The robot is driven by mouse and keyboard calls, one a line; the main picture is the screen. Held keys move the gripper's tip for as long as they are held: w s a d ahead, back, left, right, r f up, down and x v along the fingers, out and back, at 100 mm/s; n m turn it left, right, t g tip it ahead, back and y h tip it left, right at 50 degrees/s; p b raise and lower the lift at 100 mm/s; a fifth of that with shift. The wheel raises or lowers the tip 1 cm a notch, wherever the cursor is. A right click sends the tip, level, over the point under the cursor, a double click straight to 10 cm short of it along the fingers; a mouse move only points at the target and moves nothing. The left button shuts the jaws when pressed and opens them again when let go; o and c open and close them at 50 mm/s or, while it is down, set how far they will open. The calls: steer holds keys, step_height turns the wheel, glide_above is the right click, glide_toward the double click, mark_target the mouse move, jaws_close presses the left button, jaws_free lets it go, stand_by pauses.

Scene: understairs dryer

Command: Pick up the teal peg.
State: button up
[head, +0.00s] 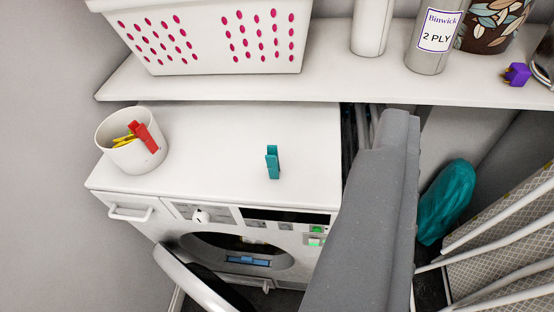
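The teal peg (272,162) stands upright on the white top of the dryer (215,140), right of the middle of that top and near its front edge. Bare white surface surrounds it, and nothing touches it from the sides.
A white pot (118,150) with red and yellow pegs stands at left. Above is a shelf (200,88) with a basket (215,35), rolls and a purple peg (516,74). A large grey shape (365,220) rises at right. The dryer door (190,280) hangs open.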

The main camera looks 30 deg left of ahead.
steer(key=w+a+f+y+p, duration=0.1)
steer(key=w+a+f+p, duration=0.25)
steer(key=w, duration=0.25)
steer(key=n+g+y+p, duration=0.2)
steer(key=n+p, duration=0.1)
steer(key=p, duration=0.3)
glide_toward(270, 155)
steer(key=d+r, duration=0.5)
steer(key=r, duration=0.3)
steer(key=a+f+y+p, duration=0.1)
steer(key=a+f+p, duration=0.25)
steer(key=f, duration=0.45)
steer(key=shift+g, duration=0.3)
steer(key=b+x, duration=0.2)
steer(key=x, duration=0.5)
steer(key=shift+w+a+f, duration=0.15)
steer(key=shift+w+a, duration=0.05)
steer(key=shift+r+b+x, duration=0.15)
steer(key=shift+b+x, duration=0.3)
steer(key=shift+x, duration=0.8)
steer(key=shift+r+b+x, duration=0.2)
steer(key=shift+b+x, duration=0.2)
steer(key=shift+x, duration=0.9)
steer(key=shift+w+a+f, duration=0.25)
steer(key=shift+w, duration=0.2)
